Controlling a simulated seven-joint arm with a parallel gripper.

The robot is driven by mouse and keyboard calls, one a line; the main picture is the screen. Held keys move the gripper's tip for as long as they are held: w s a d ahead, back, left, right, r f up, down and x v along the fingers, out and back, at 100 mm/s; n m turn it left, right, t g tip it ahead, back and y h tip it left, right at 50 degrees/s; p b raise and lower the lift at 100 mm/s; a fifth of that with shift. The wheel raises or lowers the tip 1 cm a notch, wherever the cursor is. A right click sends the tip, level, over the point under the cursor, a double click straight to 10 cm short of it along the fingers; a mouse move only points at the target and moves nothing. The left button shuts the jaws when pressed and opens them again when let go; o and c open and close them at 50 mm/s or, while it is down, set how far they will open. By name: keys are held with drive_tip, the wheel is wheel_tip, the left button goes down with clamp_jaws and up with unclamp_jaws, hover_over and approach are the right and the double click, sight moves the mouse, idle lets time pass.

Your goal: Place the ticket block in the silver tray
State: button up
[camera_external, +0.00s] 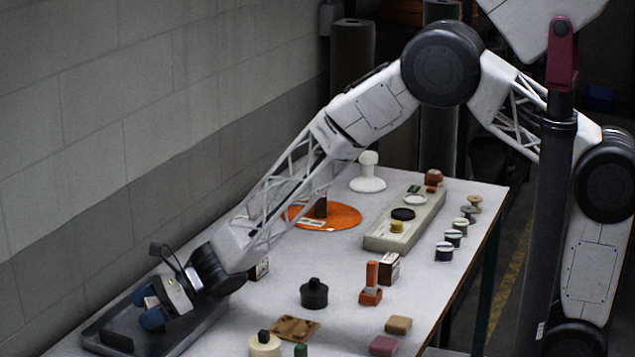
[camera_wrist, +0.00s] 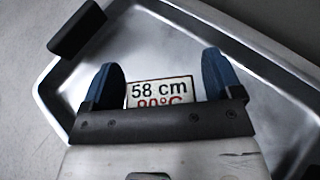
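The silver tray (camera_external: 195,334) lies at the near left of the table, with dark handles. It fills much of the wrist view (camera_wrist: 285,68), where its shiny floor and raised rim show. My gripper (camera_external: 150,307) is low over the tray, tilted. Whether the block touches the tray floor is hidden.
A black knobbed weight (camera_external: 314,294), an orange stamp-like piece (camera_external: 371,287) and another brown labelled block (camera_external: 389,268) stand right of the tray. An orange disc (camera_external: 340,216) and a pale long board (camera_external: 385,236) lie farther back. The wall borders the tray's left side.

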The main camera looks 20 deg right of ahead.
drive_tip(key=shift+r, duration=0.15)
drive_tip(key=shift+v, duration=6)
